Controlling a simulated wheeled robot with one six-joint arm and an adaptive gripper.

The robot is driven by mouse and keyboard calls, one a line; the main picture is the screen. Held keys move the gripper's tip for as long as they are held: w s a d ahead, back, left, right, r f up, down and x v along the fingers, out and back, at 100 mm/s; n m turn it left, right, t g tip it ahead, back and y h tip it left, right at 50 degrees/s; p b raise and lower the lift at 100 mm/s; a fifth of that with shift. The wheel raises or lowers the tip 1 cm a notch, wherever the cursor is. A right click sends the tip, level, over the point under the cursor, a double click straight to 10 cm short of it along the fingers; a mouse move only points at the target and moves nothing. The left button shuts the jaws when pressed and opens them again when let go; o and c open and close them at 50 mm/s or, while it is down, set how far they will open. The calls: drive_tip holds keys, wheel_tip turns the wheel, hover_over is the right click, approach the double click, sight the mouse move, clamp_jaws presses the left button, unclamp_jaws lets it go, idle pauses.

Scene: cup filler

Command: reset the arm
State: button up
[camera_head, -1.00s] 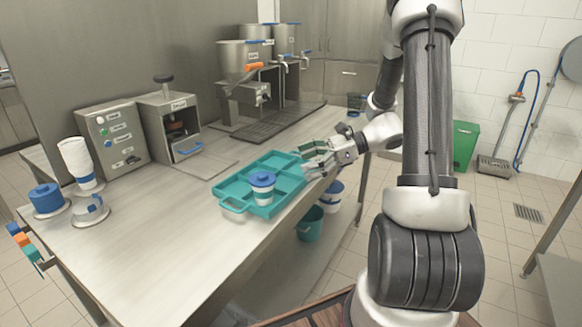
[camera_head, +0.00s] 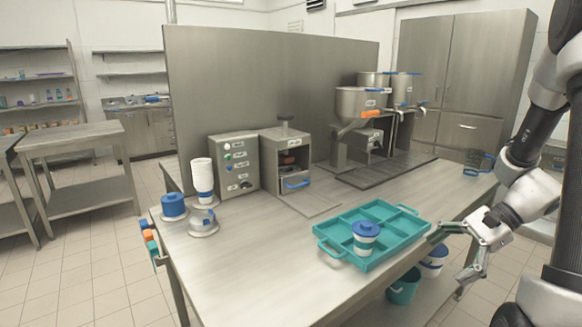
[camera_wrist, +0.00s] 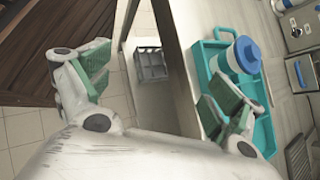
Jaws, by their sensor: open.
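My gripper (camera_head: 454,252) is open and empty at the right front edge of the steel table, just right of the teal tray (camera_head: 335,256). In the wrist view my gripper (camera_wrist: 165,98) shows its two green-padded fingers spread wide, with the table edge and floor between them. The tray also shows in the wrist view (camera_wrist: 204,60), behind the right finger. A white cup with a blue lid (camera_head: 365,238) stands upright in the tray's front part; it also shows in the wrist view (camera_wrist: 243,56). Nothing is between the fingers.
On the table (camera_head: 260,270) stand a cup stack (camera_head: 202,178), a blue lid stack (camera_head: 173,205), a button box (camera_head: 234,165), a press machine (camera_head: 287,160) and a hopper filler (camera_head: 360,105). Teal (camera_head: 403,287) and blue-white buckets (camera_head: 434,261) are below. The table's left front is clear.

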drive_tip(key=s+d+r+n+h, duration=0.3)
drive_tip(key=s+r+n+h, duration=0.45)
drive_tip(key=s+n, duration=0.2)
wheel_tip(320, 180, up, 9)
drive_tip(key=s+a+n+t+h, duration=0.2)
drive_tip(key=n+t, duration=0.2)
drive_tip(key=n, duration=0.1)
drive_tip(key=shift+a+r, duration=0.15)
drive_tip(key=shift+a, duration=0.15)
drive_tip(key=shift+n, duration=0.25)
